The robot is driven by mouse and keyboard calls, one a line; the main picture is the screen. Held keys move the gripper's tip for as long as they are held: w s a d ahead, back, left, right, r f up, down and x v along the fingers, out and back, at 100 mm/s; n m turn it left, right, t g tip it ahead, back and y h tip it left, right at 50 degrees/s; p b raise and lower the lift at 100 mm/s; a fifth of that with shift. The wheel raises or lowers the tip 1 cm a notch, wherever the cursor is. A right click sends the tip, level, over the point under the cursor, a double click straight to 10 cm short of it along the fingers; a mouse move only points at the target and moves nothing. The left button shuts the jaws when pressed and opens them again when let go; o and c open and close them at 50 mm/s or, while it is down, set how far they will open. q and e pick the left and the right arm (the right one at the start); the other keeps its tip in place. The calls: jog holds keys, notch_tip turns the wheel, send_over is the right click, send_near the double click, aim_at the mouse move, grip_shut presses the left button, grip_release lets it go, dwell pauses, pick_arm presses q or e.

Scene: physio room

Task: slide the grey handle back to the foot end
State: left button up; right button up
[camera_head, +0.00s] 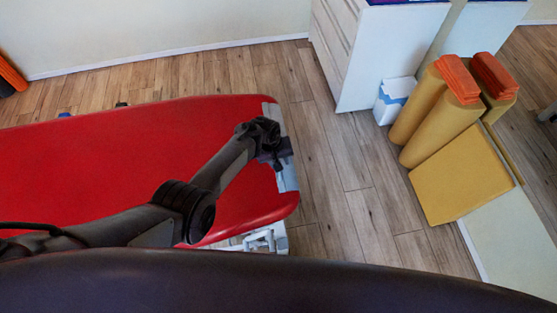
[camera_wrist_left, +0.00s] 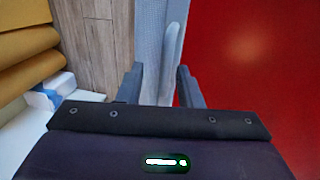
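The red treatment table (camera_head: 130,150) has a grey strip (camera_head: 287,180) along its right end. In the left wrist view the strip (camera_wrist_left: 149,40) runs up the middle beside the red surface (camera_wrist_left: 250,60). A grey, rounded, raised handle (camera_wrist_left: 172,55) stands along it. My left gripper (camera_head: 280,150) is over the strip. In the head view the gripper largely hides the handle. My right gripper is not in view.
A white cabinet (camera_head: 375,50) stands beyond the table end, with a small white-and-blue box (camera_head: 393,100) beside it. Wooden floor (camera_head: 335,170) is clear beside the table end.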

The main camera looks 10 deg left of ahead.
pick_arm(q)
notch_tip(320, 180, up, 8)
jog(key=a+p, duration=0.1)
jog(key=p, duration=0.1)
jog(key=shift+s+a+f+p, duration=0.15)
jog(key=shift+s+a+p, duration=0.1)
jog(key=shift+p, duration=0.15)
dwell(0.4)
